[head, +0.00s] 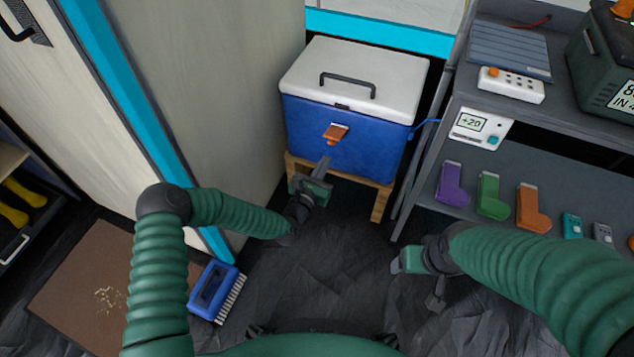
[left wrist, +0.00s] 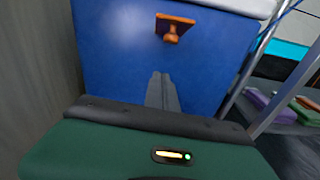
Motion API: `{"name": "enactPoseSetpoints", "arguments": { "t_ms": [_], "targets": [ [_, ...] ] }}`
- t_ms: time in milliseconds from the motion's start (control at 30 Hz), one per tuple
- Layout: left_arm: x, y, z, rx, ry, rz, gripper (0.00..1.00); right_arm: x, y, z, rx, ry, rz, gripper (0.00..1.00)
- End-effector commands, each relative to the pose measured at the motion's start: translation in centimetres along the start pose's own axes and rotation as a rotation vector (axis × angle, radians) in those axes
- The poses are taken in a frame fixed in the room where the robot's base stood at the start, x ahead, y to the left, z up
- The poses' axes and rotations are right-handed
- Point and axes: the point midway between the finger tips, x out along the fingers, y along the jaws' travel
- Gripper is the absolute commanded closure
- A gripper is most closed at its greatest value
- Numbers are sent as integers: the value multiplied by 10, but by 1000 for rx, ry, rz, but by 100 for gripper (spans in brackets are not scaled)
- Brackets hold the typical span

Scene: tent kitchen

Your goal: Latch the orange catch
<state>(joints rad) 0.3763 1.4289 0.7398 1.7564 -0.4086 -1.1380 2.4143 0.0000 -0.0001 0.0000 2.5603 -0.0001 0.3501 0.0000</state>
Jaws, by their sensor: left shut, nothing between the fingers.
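The orange catch (head: 336,132) sits on the front of a blue cooler box (head: 300,127) with a white lid (head: 320,60). The lid is down and the catch plate appears tilted outward from the front. In the left wrist view the catch (left wrist: 173,27) is above the fingertips, with a small knob at its lower part. My left gripper (head: 325,163) is shut and empty, just below the catch and apart from it; its fingers (left wrist: 161,85) point at the blue front. My right gripper (head: 402,262) is low at the right, away from the cooler; its fingers are not clear.
The cooler stands on a wooden stand (head: 380,205). A pale cabinet panel (head: 225,90) is close on the left. A blue brush (head: 215,291) lies on the floor by a brown mat (head: 75,270).

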Motion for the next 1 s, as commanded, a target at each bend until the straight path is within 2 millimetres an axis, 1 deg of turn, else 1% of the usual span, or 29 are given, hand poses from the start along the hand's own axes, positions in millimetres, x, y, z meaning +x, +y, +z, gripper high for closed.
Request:
{"name": "enactPoseSetpoints", "arguments": {
  "t_ms": [33, 100, 233, 333, 633, 733, 867, 1000],
  "targets": [
    [2, 0, 11, 4, -8, -1, 100, 6, 0, 1, 0, 0, 0, 24],
    [4, 0, 21, 3, -6, -2, 100, 9, 0, 2, 0, 0, 0, 24],
    [6, 0, 33, 1, -3, -1, 100, 12, 0, 3, 0, 0, 0, 24],
    [6, 0, 36, 0, -2, -1, 100, 12, 0, 3, 0, 0, 0, 24],
    [6, 0, 37, 0, -1, -1, 100, 10, 0, 2, 0, 0, 0, 24],
    [6, 0, 40, 1, 8, -2, 100, 5, 0, 1, 0, 0, 0, 24],
    [5, 1, 45, -1, 36, -2, 100, -7, 0, -2, 0, 0, 0, 24],
    [5, 1, 44, -1, 54, -5, 100, -11, 0, -3, 0, 0, 0, 24]
  ]
}}
